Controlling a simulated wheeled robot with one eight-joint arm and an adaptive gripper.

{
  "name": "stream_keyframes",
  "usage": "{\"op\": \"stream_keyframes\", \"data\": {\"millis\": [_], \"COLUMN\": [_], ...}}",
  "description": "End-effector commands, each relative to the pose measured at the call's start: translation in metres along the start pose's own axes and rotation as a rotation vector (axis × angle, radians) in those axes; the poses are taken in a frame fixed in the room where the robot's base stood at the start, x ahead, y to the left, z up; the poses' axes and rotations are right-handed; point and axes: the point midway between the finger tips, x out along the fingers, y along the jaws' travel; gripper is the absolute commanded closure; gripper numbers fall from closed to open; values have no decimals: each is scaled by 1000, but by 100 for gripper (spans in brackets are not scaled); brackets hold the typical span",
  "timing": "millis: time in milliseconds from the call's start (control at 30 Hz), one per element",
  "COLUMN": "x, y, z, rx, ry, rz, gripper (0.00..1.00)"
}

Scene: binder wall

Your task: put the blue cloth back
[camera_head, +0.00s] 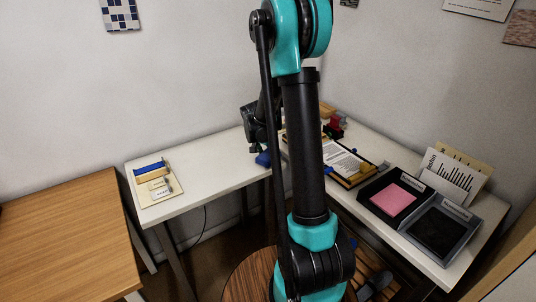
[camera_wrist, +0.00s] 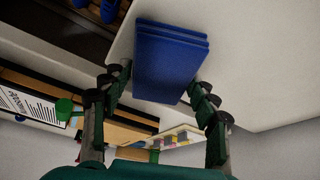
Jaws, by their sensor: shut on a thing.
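The blue cloth (camera_wrist: 170,62) is a folded, layered blue rectangle between the two fingers of my gripper (camera_wrist: 160,88) in the wrist view. My gripper is shut on it, with one finger at each side. In the head view a bit of blue cloth (camera_head: 263,159) shows beside my arm, over the white desk's back part. My arm hides most of the gripper and cloth there. I cannot tell whether the cloth touches the desktop.
On the white desk's left end lies a pale board (camera_head: 158,188) with a blue strip (camera_head: 149,168). To the right are a clipboard (camera_head: 345,161), a black tray with a pink pad (camera_head: 393,199), a dark tray (camera_head: 440,231) and standing cards (camera_head: 450,177). The left desktop's middle (camera_head: 212,170) is clear.

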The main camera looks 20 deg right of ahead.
Motion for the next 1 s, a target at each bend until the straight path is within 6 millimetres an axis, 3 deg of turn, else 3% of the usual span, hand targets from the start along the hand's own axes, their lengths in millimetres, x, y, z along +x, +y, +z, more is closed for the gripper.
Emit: {"op": "stream_keyframes", "data": {"millis": [267, 300, 433, 767, 1000], "x": [3, 2, 2, 1, -21], "y": [0, 0, 0, 0, 0], "z": [1, 1, 1, 0, 0], "rx": [0, 0, 0, 0, -2], "ry": [0, 0, 0, 0, 0], "rz": [0, 0, 0, 0, 0], "gripper": [72, 36, 20, 20, 20]}}
